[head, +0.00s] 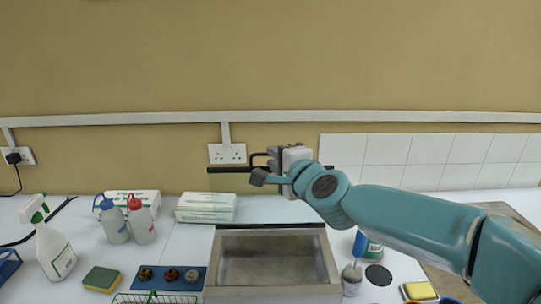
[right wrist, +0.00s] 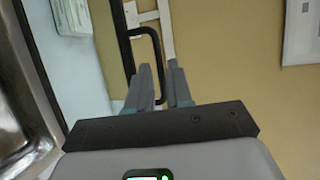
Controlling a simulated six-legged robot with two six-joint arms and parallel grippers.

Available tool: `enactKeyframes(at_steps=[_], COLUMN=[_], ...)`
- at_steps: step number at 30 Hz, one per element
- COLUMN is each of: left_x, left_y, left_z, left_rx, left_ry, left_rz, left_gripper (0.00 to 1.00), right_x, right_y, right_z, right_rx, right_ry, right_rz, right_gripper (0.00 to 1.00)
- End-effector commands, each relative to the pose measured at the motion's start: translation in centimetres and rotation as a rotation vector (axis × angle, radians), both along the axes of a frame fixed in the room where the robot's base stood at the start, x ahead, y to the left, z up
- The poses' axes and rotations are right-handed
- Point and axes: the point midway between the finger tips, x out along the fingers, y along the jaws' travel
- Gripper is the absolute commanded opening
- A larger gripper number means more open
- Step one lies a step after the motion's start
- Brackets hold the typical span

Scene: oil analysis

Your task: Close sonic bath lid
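The sonic bath (head: 212,274) is a metal tank at the bottom centre of the head view, its basin uncovered. Its lid (head: 225,170) stands raised behind the basin, showing mainly as a thin dark edge. The black loop handle (head: 254,155) of the lid projects at that edge; it also shows in the right wrist view (right wrist: 142,31). My right gripper (head: 265,172) is at the handle, and in the right wrist view its two fingers (right wrist: 160,82) lie close on both sides of the handle bar, seemingly shut on it. My left gripper is not in view.
Wash bottles (head: 143,222), a spray bottle (head: 54,250), a sponge (head: 101,279) and a blue rack (head: 155,278) stand left of the bath. A box (head: 206,206) is behind it. A cup with a brush (head: 352,279) stands close on the right.

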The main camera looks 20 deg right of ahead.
Motion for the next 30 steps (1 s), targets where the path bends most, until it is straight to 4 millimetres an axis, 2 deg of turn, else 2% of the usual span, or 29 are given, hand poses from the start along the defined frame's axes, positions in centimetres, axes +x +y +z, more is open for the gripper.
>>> enactKeyframes(at_steps=[3, 9, 16, 17, 18, 30], left_x=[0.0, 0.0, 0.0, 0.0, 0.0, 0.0], left_y=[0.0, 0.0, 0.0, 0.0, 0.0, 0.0], left_z=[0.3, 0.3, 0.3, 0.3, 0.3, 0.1], left_rx=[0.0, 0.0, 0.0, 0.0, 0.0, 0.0], left_ry=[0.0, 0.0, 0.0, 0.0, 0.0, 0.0], left_rz=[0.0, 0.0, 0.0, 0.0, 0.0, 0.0], left_gripper=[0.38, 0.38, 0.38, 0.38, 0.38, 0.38], right_x=[1.9, 3.2, 3.3, 3.3, 3.3, 3.2], right_y=[0.2, 0.4, 0.4, 0.4, 0.4, 0.4], right_z=[-0.3, -0.5, -0.5, -0.5, -0.5, -0.6], right_rx=[0.001, 0.0, 0.0, 0.0, 0.0, -0.001], right_ry=[0.002, 0.0, 0.001, 0.001, 0.0, -0.002], right_rz=[0.0, 0.0, 0.001, 0.001, 0.001, 0.0], right_gripper=[0.2, 0.2, 0.2, 0.14, 0.0, 0.0])
